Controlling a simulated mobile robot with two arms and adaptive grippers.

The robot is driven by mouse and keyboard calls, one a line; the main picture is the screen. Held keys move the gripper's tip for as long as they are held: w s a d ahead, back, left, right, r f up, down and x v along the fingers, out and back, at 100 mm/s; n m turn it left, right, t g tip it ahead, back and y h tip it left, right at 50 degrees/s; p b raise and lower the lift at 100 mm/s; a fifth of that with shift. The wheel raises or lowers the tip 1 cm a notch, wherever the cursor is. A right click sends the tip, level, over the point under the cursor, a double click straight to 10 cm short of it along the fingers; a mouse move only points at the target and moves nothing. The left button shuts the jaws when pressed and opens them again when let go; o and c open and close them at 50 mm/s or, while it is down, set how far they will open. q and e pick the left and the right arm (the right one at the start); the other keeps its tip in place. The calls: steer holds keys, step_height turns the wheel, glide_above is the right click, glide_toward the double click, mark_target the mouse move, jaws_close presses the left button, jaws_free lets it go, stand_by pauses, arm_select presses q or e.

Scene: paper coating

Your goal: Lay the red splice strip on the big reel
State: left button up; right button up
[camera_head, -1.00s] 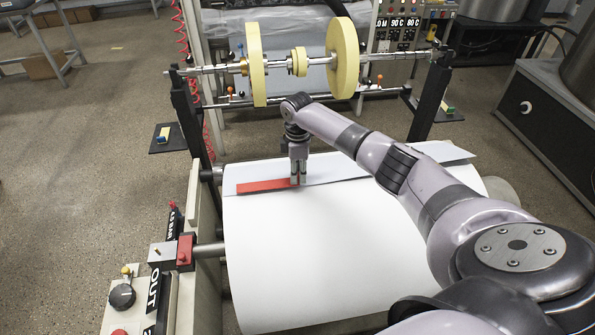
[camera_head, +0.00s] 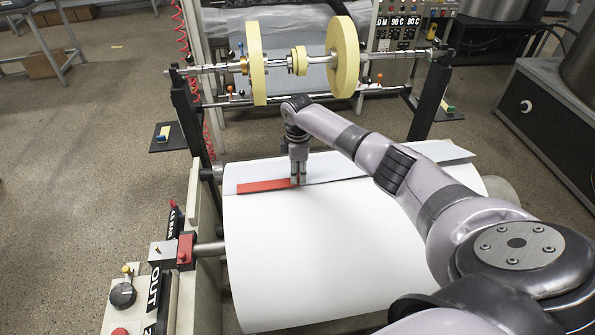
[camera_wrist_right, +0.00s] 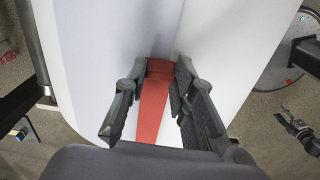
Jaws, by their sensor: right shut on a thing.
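The red splice strip (camera_head: 264,186) lies along the top of the big white reel (camera_head: 350,245), near the edge of a paper sheet (camera_head: 385,162) behind it. My right gripper (camera_head: 298,183) points down at the strip's right end and is shut on it. In the right wrist view the strip (camera_wrist_right: 154,112) runs between the two fingers (camera_wrist_right: 155,105), over the white surface. Whether the strip's whole length touches the reel is hard to tell. My left gripper is out of view.
A shaft with yellow discs (camera_head: 343,65) spans two dark posts behind the reel. A control box (camera_head: 135,295) with a knob and an OUT label stands at the reel's left. A dark cabinet (camera_head: 545,125) stands at the right. The reel's front surface is clear.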

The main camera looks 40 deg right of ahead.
steer(key=shift+f, duration=0.55)
steer(key=o, duration=0.9)
steer(key=shift+c, duration=0.2)
step_height(320, 180, up, 12)
stand_by(0.5)
